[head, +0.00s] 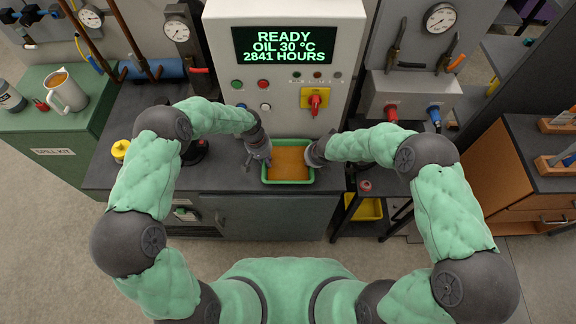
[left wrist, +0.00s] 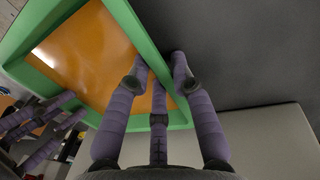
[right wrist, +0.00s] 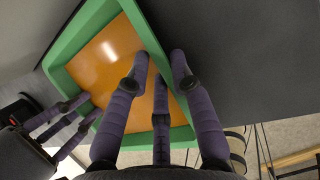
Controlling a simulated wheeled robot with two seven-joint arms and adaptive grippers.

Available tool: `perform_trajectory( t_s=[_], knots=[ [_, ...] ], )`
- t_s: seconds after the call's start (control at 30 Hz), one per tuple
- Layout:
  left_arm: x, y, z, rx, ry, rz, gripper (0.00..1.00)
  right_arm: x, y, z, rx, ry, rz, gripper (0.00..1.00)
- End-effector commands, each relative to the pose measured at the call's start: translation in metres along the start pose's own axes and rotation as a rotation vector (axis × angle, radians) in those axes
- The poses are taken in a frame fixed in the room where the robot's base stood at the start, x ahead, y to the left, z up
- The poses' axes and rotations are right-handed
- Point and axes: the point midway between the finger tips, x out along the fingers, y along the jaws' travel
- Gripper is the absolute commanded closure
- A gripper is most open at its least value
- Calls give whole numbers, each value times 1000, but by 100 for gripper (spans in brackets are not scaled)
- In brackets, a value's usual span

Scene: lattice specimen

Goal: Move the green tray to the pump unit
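The green tray (head: 289,180), holding flat orange-brown liquid, is level at the dark bench in front of the grey cabinet (head: 225,60), apparently the pump unit, whose screen reads oil temperature and hours. I cannot tell whether its base touches the bench. My left gripper (head: 264,157) is at the tray's left wall; in the left wrist view its purple fingers straddle the green wall (left wrist: 185,118) and look closed on it. My right gripper (head: 312,157) is at the right wall; in the right wrist view its fingers straddle that wall (right wrist: 155,45) likewise.
A red rotary switch (head: 316,100) on a yellow plate sits on the cabinet above the tray. A yellow-capped item (head: 120,150) stands on the bench at left. A jug (head: 66,92) stands on the green spill kit cabinet. A yellow bin (head: 368,209) is low at right.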

Motion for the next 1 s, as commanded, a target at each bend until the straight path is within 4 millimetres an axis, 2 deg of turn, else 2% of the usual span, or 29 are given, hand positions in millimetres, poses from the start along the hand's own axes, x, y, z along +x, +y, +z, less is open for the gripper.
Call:
perform_trajectory(
  t_s=[0.33, 0.47, 0.8, 1.0],
  knots=[
    [-2, 0, 0, 0, 1, 0, 68, -1, 0, 0, 0, 0, 0, 68],
    [-12, 0, -1, 0, 2, 0, 68, -1, 0, 0, 0, 0, 0, 68],
    [-76, 0, -1, 0, 4, 0, 68, -1, 0, 0, 0, -1, 0, 68],
    [-106, 0, -1, 0, 2, 1, 68, -1, 0, 0, 0, 0, 0, 68]
  ],
)
